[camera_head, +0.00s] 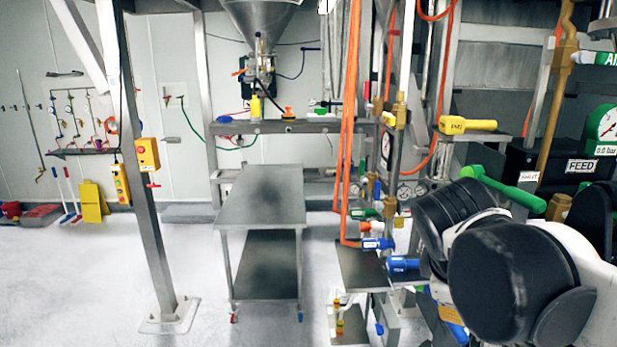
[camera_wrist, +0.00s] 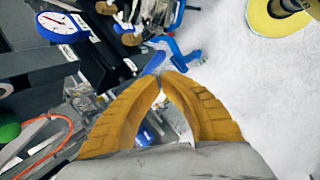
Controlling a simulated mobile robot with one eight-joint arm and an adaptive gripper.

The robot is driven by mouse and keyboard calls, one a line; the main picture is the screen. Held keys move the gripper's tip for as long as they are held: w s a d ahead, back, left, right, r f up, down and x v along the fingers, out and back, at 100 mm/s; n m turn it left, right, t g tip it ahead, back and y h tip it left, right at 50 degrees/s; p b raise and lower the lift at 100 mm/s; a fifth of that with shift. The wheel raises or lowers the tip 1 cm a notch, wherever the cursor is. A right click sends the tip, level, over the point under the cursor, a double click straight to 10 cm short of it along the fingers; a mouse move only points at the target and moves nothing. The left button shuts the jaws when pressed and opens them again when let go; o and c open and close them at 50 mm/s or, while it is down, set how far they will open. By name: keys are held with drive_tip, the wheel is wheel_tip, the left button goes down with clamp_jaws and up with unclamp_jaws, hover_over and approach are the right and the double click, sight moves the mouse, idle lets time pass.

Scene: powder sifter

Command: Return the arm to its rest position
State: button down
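In the wrist view, my gripper (camera_wrist: 164,77) shows as two ribbed yellow fingers. In the head view, my arm's dark and white links (camera_head: 510,275) fill the lower right, in front of the valve rack. My gripper's fingers cannot be seen there.
Beside my arm are a green-handled valve (camera_head: 505,187), a yellow handle (camera_head: 467,124), blue valve handles (camera_head: 402,263) and a black FEED box (camera_head: 560,165). A pressure gauge (camera_wrist: 60,24) is near in the wrist view.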

drive_tip(key=s+a+f+m+t+y+b, duration=0.1)
drive_tip(key=s+a+f+m+b, duration=0.1)
drive_tip(key=f+b, duration=0.5)
drive_tip(key=s+a+f+m+t+y+b, duration=0.1)
drive_tip(key=f+m+b, duration=0.4)
drive_tip(key=f, duration=1)
drive_tip(key=s+a+f+m+t+y+b, duration=0.1)
drive_tip(key=s+a+f+m+y+b, duration=0.1)
drive_tip(key=f+b, duration=0.7)
wheel_tip(320, 180, down, 2)
drive_tip(key=shift+s+a+f+m, duration=0.1)
drive_tip(key=shift+s+a+m, duration=0.6)
drive_tip(key=shift+m, duration=0.3)
drive_tip(key=shift+d, duration=0.1)
